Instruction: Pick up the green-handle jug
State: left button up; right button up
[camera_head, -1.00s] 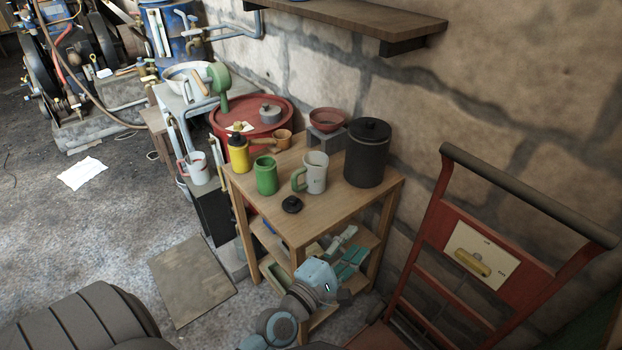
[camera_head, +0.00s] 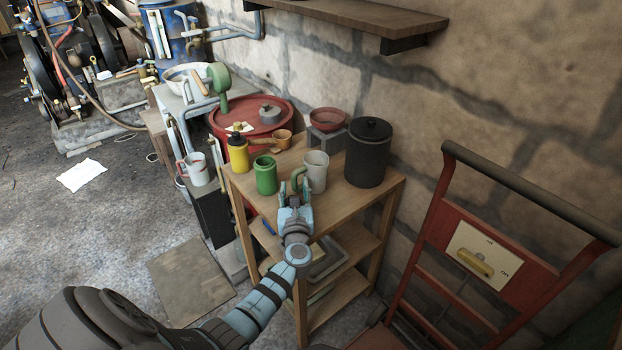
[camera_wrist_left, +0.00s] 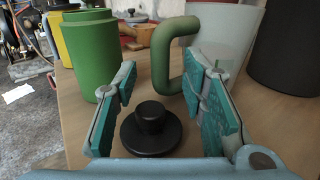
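The green-handle jug (camera_head: 317,171) is a pale grey-white jug standing upright on the wooden table, its green handle (camera_wrist_left: 172,58) turned toward my left gripper. My left gripper (camera_head: 296,190) is open at the front of the jug. In the left wrist view its two teal-padded fingers (camera_wrist_left: 160,105) stand apart, with the handle ahead and between them, nearer the right finger. I see no contact, but the exact gap is hard to tell. A black lid (camera_wrist_left: 151,130) lies on the table below and between the fingers. My right gripper is not in view.
A green jar (camera_head: 266,176) stands left of the jug, close to the gripper's left finger. A yellow bottle (camera_head: 238,155), an orange-brown pot (camera_head: 283,139) and a large black canister (camera_head: 368,153) also stand on the wooden table (camera_head: 345,200). A red hand truck (camera_head: 440,235) is to the right.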

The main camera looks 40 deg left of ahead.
pick_arm(q)
jog(key=shift+w+a+f, duration=0.15)
jog(key=shift+w+a, duration=0.25)
jog(key=shift+d, duration=0.1)
grip_shut()
jog(key=shift+r, duration=0.2)
notch_tip(320, 180, up, 20)
jog(key=p, duration=1.1)
jog(key=shift+p, duration=0.3)
jog(key=c, duration=0.8)
grip_release()
jog(key=shift+f, duration=0.1)
grip_shut()
